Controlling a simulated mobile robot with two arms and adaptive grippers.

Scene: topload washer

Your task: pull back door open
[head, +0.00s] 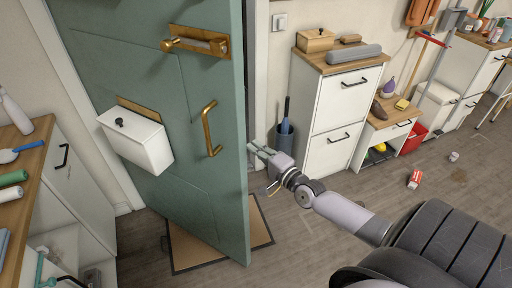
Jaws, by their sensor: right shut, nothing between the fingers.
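The green door (195,120) stands ajar, with a dark gap along its right edge. My right gripper (254,147) is at the door's free edge, at about the height of the pull handle. Its fingers are shut and empty. Whether they touch the door edge or reach behind it I cannot tell. My left gripper is not in view.
A wooden-topped counter (35,165) is at left.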

